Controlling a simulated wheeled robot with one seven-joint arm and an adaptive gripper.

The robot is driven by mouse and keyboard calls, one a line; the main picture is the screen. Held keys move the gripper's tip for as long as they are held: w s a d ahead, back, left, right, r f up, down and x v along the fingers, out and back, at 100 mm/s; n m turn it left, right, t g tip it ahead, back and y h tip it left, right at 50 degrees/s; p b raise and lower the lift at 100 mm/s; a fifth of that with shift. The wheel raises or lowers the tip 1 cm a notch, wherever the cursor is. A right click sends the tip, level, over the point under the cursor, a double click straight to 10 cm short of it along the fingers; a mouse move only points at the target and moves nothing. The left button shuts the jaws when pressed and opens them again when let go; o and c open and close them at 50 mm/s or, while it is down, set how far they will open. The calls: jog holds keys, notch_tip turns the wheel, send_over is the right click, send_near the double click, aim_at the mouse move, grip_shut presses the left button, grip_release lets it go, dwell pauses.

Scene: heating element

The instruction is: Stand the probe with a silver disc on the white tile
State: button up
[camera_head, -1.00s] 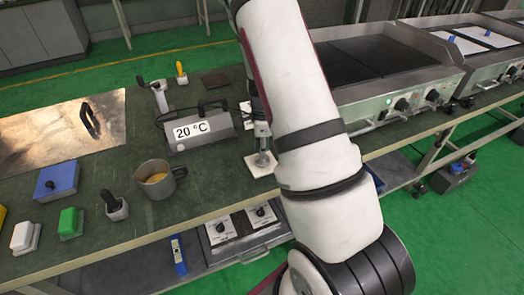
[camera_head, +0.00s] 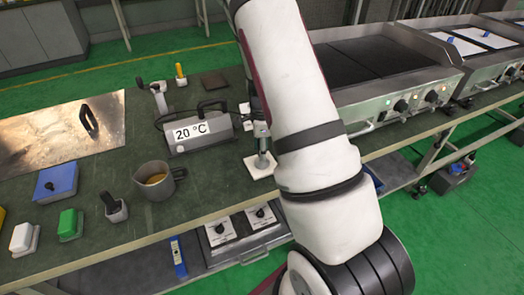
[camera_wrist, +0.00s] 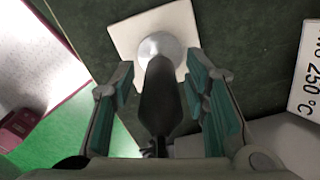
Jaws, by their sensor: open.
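The white tile (camera_head: 250,165) lies flat near the front edge of the dark green bench top. It also shows in the wrist view (camera_wrist: 125,35). The probe (camera_head: 263,158) stands on it, looking upright, with its silver disc (camera_wrist: 160,46) against the tile. Its dark handle (camera_wrist: 160,100) runs between my finger pads in the wrist view. My gripper (camera_wrist: 165,92) is open, with a gap visible on each side of the handle. In the head view my gripper (camera_head: 262,130) is just above the tile, partly hidden by my arm.
A grey mug (camera_head: 155,182) is further left. A griddle (camera_head: 375,70) borders the right side. A copper-coloured plate (camera_head: 50,140) and small blocks lie at left. Bare bench lies between mug and tile.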

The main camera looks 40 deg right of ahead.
notch_tip(320, 180, up, 11)
jog(key=shift+p, duration=1.05)
jog(key=s+a+r+n+t+y, duration=0.1)
jog(key=s+a+r+n, duration=0.45)
jog(key=a+r, duration=0.2)
jog(key=s+a+r+n+y, duration=0.1)
jog(key=s+a+r+n, duration=0.3)
jog(key=a+r+n, duration=0.3)
jog(key=s+a+r+n+h, duration=0.1)
jog(key=s+a+r+n, duration=0.1)
jog(key=s+n, duration=0.4)
jog(key=s+a+r+n+h, duration=0.1)
jog(key=s+a+r+n, duration=0.2)
jog(key=s, duration=1)
jog(key=shift+s+a+r+n+t, duration=0.2)
jog(key=shift+s+a+n+t, duration=0.15)
jog(key=shift+a+n, duration=1.15)
jog(key=shift+d+n, duration=0.25)
